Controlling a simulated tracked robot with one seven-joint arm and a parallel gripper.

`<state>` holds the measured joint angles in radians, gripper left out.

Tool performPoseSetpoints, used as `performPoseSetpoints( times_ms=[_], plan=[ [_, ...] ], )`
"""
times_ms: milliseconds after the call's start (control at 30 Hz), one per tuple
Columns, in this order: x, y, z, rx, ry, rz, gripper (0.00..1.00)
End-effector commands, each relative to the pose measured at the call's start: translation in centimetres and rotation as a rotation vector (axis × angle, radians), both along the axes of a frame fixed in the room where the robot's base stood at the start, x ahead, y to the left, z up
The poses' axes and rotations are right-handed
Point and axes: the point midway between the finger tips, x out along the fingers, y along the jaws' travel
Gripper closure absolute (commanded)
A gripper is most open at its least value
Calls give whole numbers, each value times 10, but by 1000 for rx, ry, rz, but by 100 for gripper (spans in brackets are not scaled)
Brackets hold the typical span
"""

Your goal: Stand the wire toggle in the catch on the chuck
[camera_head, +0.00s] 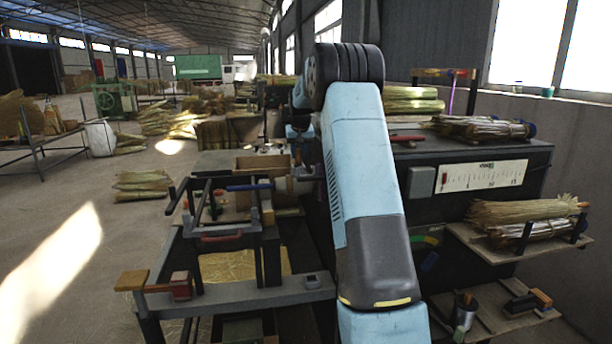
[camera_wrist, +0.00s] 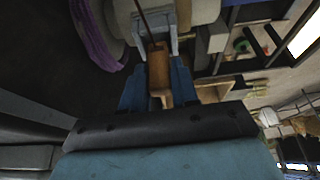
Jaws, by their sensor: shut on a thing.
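In the wrist view my gripper (camera_wrist: 158,78) is shut, its blue fingers on either side of a small brown piece with a tan end, which I take to be the wire toggle (camera_wrist: 159,62). A thin dark wire runs up from its top. The toggle's upper end lies at a light grey forked bracket, apparently the catch (camera_wrist: 139,36), on the pale round chuck (camera_wrist: 204,10). I cannot tell whether the toggle is seated in it or only in front of it.
A purple band (camera_wrist: 92,36) lies left of the chuck in the wrist view. In the head view a dark metal frame (camera_head: 225,237) with a blue rod (camera_head: 248,187) stands left of my arm. A dark bench (camera_head: 470,155) carrying broom bundles (camera_head: 482,128) stands right.

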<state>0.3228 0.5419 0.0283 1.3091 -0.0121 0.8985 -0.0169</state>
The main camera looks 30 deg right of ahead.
Motion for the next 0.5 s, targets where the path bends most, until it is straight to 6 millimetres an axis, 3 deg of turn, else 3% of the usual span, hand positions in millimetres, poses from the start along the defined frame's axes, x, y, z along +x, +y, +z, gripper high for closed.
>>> performPoseSetpoints(
  times_ms=[500],
  plan=[
    [0,0,-16,0,0,0,88]
  ],
)
